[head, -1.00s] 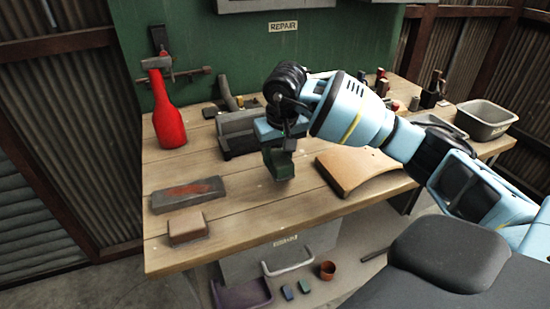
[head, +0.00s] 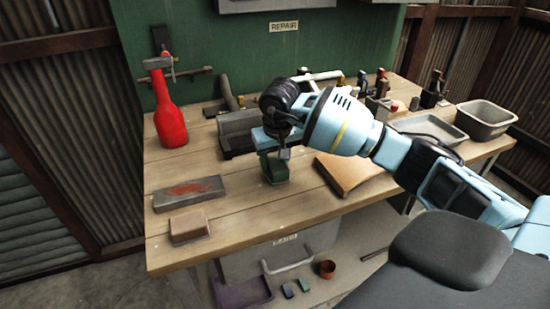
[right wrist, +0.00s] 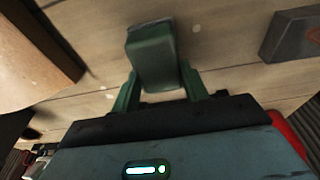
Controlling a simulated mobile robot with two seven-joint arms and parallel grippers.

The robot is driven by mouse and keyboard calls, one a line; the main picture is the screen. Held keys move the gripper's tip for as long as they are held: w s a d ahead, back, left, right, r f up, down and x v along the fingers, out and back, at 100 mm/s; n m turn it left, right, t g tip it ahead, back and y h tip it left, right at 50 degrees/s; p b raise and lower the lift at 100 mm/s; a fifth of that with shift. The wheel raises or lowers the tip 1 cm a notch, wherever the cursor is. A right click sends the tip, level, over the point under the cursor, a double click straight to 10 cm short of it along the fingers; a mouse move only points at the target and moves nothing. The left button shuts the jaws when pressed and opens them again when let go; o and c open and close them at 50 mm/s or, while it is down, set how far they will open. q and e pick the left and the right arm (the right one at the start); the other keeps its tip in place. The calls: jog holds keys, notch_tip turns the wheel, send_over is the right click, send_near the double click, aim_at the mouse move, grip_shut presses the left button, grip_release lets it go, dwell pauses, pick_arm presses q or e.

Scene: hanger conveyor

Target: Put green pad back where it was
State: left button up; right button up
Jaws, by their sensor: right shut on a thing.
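The green pad (head: 277,171) is a small dark green block, low over the middle of the wooden workbench in the head view. My right gripper (head: 273,160) is shut on it from above. In the right wrist view the pad (right wrist: 152,55) sits between the two green fingers of my right gripper (right wrist: 160,86), with bare planks around it. I cannot tell whether the pad touches the bench. My left gripper is not in view.
A long grey block with a reddish top (head: 188,193) and a tan block (head: 189,226) lie at the front left. A tan board (head: 347,173) lies right of my gripper. A dark tray (head: 237,139) and a red bottle-shaped thing (head: 168,115) stand behind. Planks left of the pad are clear.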

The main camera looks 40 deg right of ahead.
aim_at(277, 167)
jog(key=shift+f, duration=0.2)
jog(key=o, duration=1.3)
jog(key=r, duration=0.4)
jog(key=s+r, duration=0.1)
jog(key=r, duration=0.3)
jog(key=s+r, duration=0.1)
jog(key=r, duration=0.3)
jog(key=shift+s+a+r, duration=0.1)
jog(key=shift+s+a, duration=0.05)
jog(key=shift+a, duration=0.25)
